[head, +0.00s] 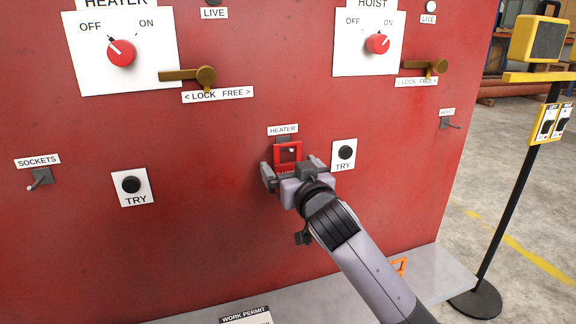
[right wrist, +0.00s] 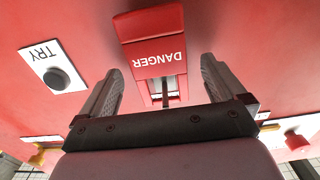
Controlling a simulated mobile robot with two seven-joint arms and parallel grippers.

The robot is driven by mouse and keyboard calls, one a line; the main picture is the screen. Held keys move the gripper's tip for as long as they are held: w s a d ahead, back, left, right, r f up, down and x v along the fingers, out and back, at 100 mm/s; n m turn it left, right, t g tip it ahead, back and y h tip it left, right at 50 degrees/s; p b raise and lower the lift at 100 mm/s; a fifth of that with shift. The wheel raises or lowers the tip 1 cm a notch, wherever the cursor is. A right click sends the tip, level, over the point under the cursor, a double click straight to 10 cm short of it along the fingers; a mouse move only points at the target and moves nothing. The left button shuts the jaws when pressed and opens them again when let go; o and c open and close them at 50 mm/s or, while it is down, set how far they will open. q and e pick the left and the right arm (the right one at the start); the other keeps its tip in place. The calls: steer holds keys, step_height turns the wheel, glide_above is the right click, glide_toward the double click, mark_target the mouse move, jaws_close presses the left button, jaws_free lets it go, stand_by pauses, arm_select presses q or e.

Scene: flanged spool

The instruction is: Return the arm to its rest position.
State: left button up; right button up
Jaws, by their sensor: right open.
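My right gripper (head: 292,172) reaches up from the lower right to the red panel. Its two fingers stand apart, one on each side of a red piece marked DANGER (head: 288,153). That piece hangs below the small HEATER label on the panel. In the right wrist view my open gripper (right wrist: 160,72) has the red DANGER piece (right wrist: 153,48) between and beyond its fingers, with a visible gap on both sides. I cannot tell whether it is a padlock or a tag. My left gripper is out of view.
The red panel (head: 220,220) carries a HEATER knob (head: 121,52), a HOIST knob (head: 377,43), brass levers (head: 204,77) and TRY buttons (head: 345,152). A grey ledge (head: 435,270) runs below, with a work permit (head: 246,317). A black post (head: 515,190) stands at right.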

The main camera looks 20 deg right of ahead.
steer(key=s+d+f+n+g+y+p, duration=0.1)
steer(key=s+f+g+p, duration=0.3)
steer(key=s+f, duration=2.8)
steer(key=s+d+n+g, duration=0.1)
steer(key=g, duration=0.2)
steer(key=shift+s+g+y+p, duration=0.2)
steer(key=shift+g+y+p, duration=0.1)
steer(key=shift+p, duration=0.05)
